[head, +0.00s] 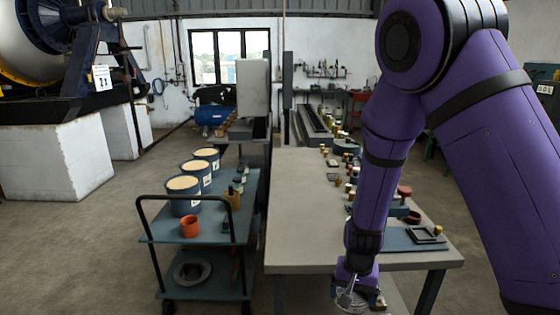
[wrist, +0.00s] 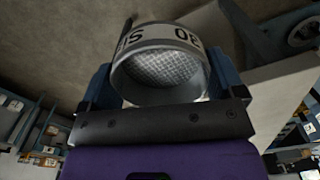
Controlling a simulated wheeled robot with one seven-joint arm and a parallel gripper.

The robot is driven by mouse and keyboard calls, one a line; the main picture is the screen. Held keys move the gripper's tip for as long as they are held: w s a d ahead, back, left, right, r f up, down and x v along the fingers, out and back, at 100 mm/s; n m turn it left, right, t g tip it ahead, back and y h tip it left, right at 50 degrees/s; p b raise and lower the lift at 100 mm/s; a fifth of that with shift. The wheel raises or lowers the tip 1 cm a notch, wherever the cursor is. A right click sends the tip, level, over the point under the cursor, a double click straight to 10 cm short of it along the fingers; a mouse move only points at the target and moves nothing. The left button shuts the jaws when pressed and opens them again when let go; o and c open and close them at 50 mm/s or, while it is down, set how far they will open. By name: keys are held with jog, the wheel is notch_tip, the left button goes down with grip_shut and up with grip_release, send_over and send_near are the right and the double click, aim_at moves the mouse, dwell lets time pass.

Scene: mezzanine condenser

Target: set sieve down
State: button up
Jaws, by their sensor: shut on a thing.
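The sieve (wrist: 160,68) is a round metal ring with a mesh bottom and dark lettering on its rim. My gripper (wrist: 160,88) is shut on it, with a blue finger on each side of the ring in the wrist view. In the head view my gripper (head: 352,292) hangs low at the front edge of the grey table (head: 300,215), and the sieve (head: 350,301) shows as a small light ring below it. The sieve's lower side is partly hidden, and I cannot tell whether it touches anything.
A blue cart (head: 160,228) at left carries several cream-topped tubs (head: 184,198) and an orange cup (head: 190,227). Small parts and a blue mat (head: 400,240) with a square frame (head: 427,234) lie along the table's right side. The table's left half is clear.

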jog(key=w+d+f+n, duration=0.3)
jog(key=w+d, duration=0.8)
jog(key=d, duration=0.1)
jog(key=shift+d+f+n, duration=0.25)
jog(key=shift+f+n, duration=0.05)
jog(key=shift+f, duration=0.1)
